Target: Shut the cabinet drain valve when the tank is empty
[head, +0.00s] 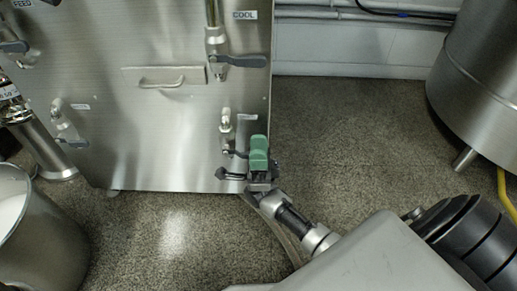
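The steel cabinet (165,120) fills the left and middle of the head view. A small outlet valve (226,125) sits low on its right side, with a dark lever (234,153) lying roughly level and a label too small to read. My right gripper (250,175) is at the cabinet's lower right, just below and beside this lever. A green block (258,150) at the gripper covers the lever's right end. I cannot tell whether the fingers touch the lever or are open or shut. My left gripper is out of view.
A steel vessel (45,245) with white contents stands at the lower left. A large round tank (480,85) on legs stands at the right. A drawer-like handle (162,82) and a COOL valve lever (240,61) project from the cabinet. The floor between is clear.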

